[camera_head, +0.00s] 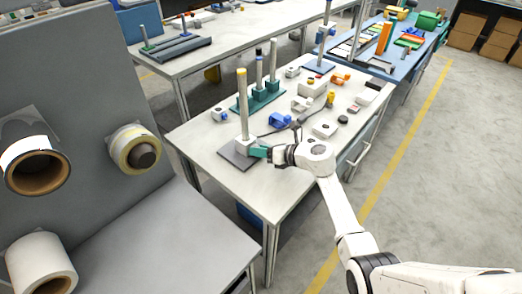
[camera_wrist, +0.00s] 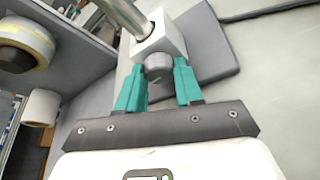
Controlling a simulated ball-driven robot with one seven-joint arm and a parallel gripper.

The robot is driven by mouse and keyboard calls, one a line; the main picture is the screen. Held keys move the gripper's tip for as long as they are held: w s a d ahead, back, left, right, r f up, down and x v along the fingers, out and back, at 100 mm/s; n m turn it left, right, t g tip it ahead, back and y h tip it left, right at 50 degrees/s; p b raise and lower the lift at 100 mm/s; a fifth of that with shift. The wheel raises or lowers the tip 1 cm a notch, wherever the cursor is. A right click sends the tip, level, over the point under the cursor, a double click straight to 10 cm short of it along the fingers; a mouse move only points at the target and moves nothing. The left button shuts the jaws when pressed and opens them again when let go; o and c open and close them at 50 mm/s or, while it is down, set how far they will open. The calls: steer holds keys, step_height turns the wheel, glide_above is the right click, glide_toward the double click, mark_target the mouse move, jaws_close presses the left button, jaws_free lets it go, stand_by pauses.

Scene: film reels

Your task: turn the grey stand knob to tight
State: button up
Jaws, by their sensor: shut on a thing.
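The grey stand (camera_head: 235,157) has a flat dark grey base, an upright post (camera_head: 243,105) and a light block (camera_head: 243,146) low on the post, and it stands near the table's front left corner. In the wrist view the dark grey stand knob (camera_wrist: 158,68) sticks out of the block (camera_wrist: 160,38) towards me. My gripper (camera_head: 259,151) reaches in from the right at block height. Its teal fingers (camera_wrist: 159,78) lie on both sides of the knob, shut on it. I cannot read any tightness mark on the knob.
A green stand (camera_head: 260,100) with several posts is just behind. Small parts, a blue piece (camera_head: 280,120) and a white block (camera_head: 325,129) lie to the right. A grey panel with tape rolls (camera_head: 135,149) rises at the left. Floor is open on the right.

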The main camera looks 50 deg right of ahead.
steer(key=o, duration=1)
steer(key=shift+o, duration=0.2)
